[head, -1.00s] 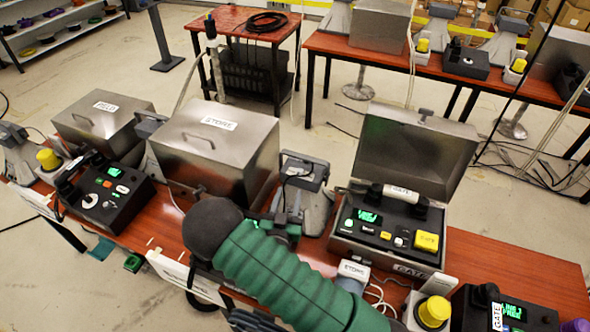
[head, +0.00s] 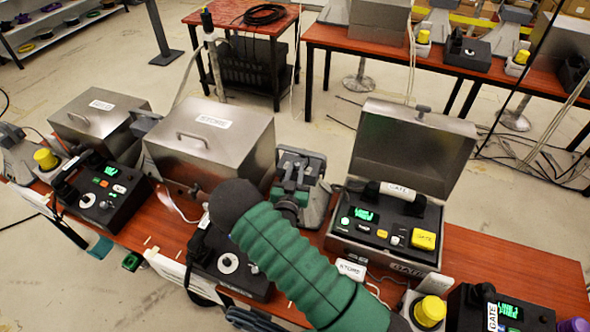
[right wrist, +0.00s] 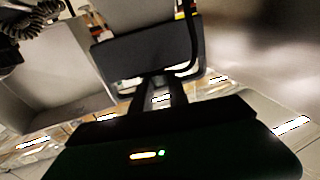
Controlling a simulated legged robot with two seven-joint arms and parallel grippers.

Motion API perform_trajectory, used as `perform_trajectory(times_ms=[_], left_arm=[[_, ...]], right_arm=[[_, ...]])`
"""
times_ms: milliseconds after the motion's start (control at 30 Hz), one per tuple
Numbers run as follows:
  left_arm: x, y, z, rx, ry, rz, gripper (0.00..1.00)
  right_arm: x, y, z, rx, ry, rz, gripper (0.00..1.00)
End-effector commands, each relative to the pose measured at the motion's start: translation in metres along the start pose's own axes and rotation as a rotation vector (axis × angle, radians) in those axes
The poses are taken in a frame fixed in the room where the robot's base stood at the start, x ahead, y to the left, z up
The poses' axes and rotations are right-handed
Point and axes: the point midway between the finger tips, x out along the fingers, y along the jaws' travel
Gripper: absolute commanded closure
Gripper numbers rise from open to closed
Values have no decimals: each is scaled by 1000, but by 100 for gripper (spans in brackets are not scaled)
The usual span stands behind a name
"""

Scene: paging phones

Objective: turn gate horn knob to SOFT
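The grey horn unit (head: 318,192) beside the open GATE case (head: 385,250) stands on the red-brown bench. I take it for the gate horn. Its knob is not distinguishable; my gripper covers part of the unit's front. My right gripper (head: 292,186), at the end of the green-sleeved arm, is at the front of this horn unit. In the right wrist view its two dark fingers (right wrist: 160,88) point at a dark grey panel (right wrist: 145,48), with a gap between them. Contact with the panel cannot be told. My left gripper is not in view.
The closed STORE box (head: 209,150) stands left of the horn. The GATE case's raised lid (head: 412,150) stands to the right. A black console (head: 228,262) lies partly under my arm. The yellow GATE button (head: 424,238) is in the open case.

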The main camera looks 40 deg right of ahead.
Motion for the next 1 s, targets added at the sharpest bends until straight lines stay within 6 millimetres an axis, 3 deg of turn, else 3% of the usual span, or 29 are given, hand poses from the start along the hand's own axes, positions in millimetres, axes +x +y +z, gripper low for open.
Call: perform_trajectory(times_ms=[100,367,700,1000], left_arm=[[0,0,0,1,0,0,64],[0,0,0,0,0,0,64],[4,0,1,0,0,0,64],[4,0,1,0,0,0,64]], right_arm=[[-2,-3,0,-1,-1,-3,100],[-3,-3,1,-4,-2,-15,100],[-2,-2,1,-3,-7,-236,100],[-2,-3,1,-1,-9,-249,100]])
